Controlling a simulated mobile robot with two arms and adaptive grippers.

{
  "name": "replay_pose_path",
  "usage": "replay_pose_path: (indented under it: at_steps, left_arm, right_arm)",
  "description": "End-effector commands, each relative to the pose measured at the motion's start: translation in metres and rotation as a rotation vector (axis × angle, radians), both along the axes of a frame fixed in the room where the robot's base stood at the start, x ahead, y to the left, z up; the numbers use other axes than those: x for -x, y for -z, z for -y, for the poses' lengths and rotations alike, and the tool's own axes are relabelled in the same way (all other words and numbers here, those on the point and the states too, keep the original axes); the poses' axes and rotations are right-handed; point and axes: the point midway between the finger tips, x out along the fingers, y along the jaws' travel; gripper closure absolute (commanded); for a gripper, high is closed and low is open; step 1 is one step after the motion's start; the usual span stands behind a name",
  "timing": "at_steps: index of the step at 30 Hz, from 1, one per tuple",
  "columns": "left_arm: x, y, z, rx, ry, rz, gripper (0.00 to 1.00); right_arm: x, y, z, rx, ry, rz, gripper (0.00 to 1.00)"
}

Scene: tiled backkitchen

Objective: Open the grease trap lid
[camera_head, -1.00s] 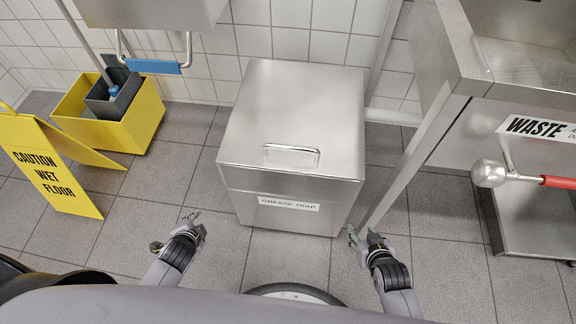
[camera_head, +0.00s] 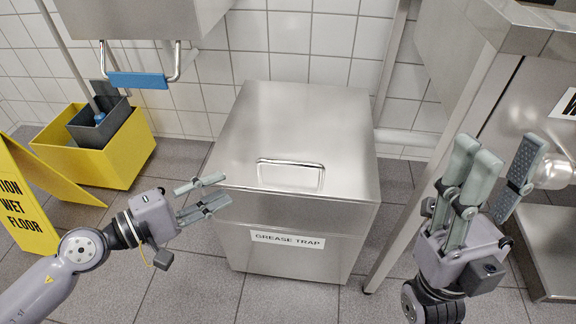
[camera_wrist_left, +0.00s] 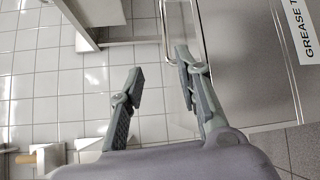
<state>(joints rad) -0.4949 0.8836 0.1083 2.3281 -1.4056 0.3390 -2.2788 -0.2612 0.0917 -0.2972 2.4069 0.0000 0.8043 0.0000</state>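The grease trap (camera_head: 290,262) is a steel box with a label on its front, standing on the floor in the middle of the head view. Its lid (camera_head: 290,115) lies flat and shut on top. A bent metal handle (camera_head: 291,164) sits near the lid's front edge. My left gripper (camera_head: 213,192) is open and empty, left of the handle by the lid's front left corner. In the left wrist view its fingers (camera_wrist_left: 160,85) are apart, with the handle (camera_wrist_left: 172,30) just beyond them. My right gripper (camera_head: 500,165) is raised at the right, fingers apart and empty, away from the lid.
A yellow mop bucket (camera_head: 120,155) and a wet-floor sign (camera_head: 25,190) stand at the left. A steel unit with a blue-gripped handle (camera_head: 138,80) hangs above the bucket. A steel sink table (camera_head: 440,110) with a leg stands close on the right. A tiled wall is behind.

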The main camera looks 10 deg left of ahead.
Motion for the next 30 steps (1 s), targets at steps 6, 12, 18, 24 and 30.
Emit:
replay_pose_path:
  at_steps: [6,12,18,24,30]
  left_arm:
    - [-0.003,0.004,0.007,-0.084,0.034,0.038,0.69]
    - [-0.020,0.005,0.024,-0.080,0.035,0.038,0.69]
    - [-0.045,0.011,0.049,-0.073,0.031,0.037,0.69]
    - [-0.074,0.019,0.079,-0.071,0.030,0.036,0.69]
    - [-0.100,0.025,0.107,-0.073,0.033,0.034,0.69]
  right_arm:
    - [0.012,-0.003,0.003,-0.018,-0.004,0.039,0.60]
    - [0.014,0.000,0.004,-0.020,-0.005,0.005,0.60]
    - [0.015,-0.004,0.004,-0.021,-0.006,-0.007,0.60]
    - [0.015,-0.006,0.004,-0.020,-0.005,-0.004,0.60]
    - [0.015,-0.003,0.004,-0.020,-0.006,-0.005,0.60]
